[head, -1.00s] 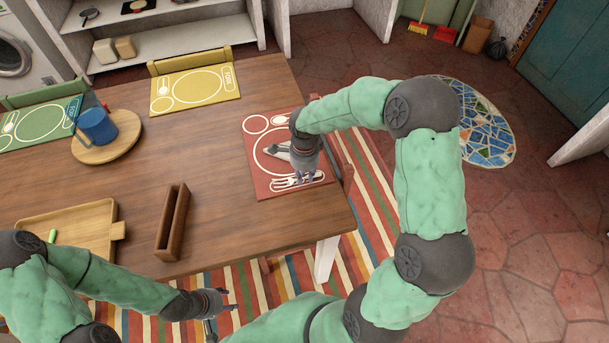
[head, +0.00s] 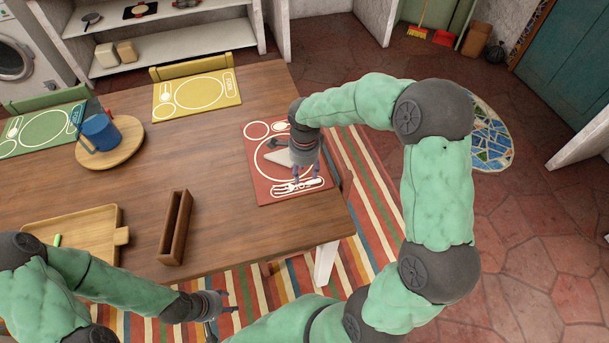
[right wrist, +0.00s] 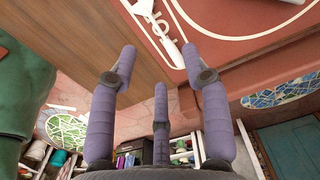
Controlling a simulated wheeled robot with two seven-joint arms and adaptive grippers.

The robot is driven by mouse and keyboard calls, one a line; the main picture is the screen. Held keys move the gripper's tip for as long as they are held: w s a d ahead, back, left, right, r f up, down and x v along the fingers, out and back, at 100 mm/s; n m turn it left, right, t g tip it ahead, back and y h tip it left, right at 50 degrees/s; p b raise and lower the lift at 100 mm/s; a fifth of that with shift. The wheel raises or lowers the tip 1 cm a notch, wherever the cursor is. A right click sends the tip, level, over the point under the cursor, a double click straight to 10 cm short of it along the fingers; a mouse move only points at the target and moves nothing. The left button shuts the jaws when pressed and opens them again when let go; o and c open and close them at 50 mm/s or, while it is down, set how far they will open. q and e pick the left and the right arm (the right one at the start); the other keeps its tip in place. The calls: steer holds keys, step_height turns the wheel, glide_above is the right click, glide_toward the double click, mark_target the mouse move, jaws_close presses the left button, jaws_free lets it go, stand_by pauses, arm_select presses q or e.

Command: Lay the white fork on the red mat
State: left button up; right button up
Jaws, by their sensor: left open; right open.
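The red mat (head: 262,188) lies at the table's right end, with printed white outlines of a plate and cutlery. The white fork (head: 297,187) appears to lie flat on the mat along its near edge, at the printed cutlery outline. In the right wrist view a white handle-like shape (right wrist: 190,62) shows on the mat beyond the fingers, apart from them. My right gripper (head: 305,176) is open and empty just above the fork. My left gripper (head: 228,306) is open and empty, off the table's near edge.
A brown narrow box (head: 175,228) and a wooden tray (head: 75,215) with a green item stand on the table's near left. A blue mug (head: 100,132) stands on a round board (head: 122,150). Yellow (head: 170,108) and green (head: 40,140) mats lie farther back. The table's middle is clear.

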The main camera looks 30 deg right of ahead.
mark_target(304, 184)
step_height(304, 184, up, 6)
steer(key=p, duration=0.1)
steer(key=shift+r+p, duration=0.2)
steer(key=shift+p, duration=0.2)
